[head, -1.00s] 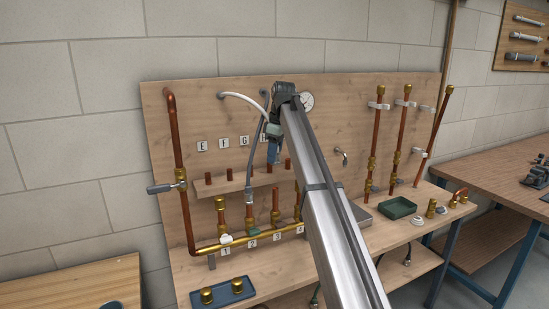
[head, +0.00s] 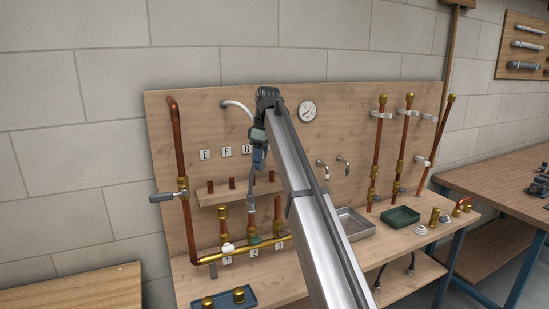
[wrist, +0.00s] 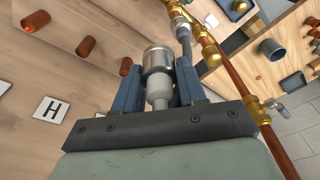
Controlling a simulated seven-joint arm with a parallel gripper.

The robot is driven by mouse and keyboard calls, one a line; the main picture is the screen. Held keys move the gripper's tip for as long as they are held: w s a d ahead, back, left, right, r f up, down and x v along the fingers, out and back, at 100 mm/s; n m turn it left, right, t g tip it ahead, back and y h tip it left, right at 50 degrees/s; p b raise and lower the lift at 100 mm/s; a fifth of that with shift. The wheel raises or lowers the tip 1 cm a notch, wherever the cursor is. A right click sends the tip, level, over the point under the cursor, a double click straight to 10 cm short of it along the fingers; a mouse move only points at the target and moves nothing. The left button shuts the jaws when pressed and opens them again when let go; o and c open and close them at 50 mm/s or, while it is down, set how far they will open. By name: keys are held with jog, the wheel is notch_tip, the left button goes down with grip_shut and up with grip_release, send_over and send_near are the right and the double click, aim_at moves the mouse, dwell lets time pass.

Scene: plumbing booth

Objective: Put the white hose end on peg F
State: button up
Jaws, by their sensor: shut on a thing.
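My gripper (head: 258,158) is shut on the white hose end (wrist: 159,92), which has a silver collar (wrist: 157,60) and sits between the blue fingers in the wrist view. In the head view the gripper is above the peg shelf, just right of label G. Peg F (head: 232,183) is a short copper stub under label F (head: 226,151), left of and lower than the gripper. It is bare. The white hose (head: 235,106) leaves the board and passes behind my arm, so its run to the gripper is hidden.
Peg E (head: 210,187) stands left on the same shelf. A grey hose (wrist: 184,40) runs close beside the held end. Below lies the brass manifold (head: 240,250) with valves and risers. A green tray (head: 400,217) and a metal tray (head: 352,224) are to the right.

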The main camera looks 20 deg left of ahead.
jog(key=a, duration=0.4)
jog(key=w+a, duration=0.1)
jog(key=a, duration=0.3)
jog(key=a+r, duration=0.1)
jog(key=a, duration=0.3)
jog(key=shift+w+a, duration=0.1)
jog(key=shift+w, duration=0.1)
jog(key=shift+w+r, duration=0.1)
jog(key=shift+m, duration=0.5)
jog(key=shift+f, duration=0.3)
jog(key=shift+f, duration=2.65)
jog(key=shift+f, duration=2.35)
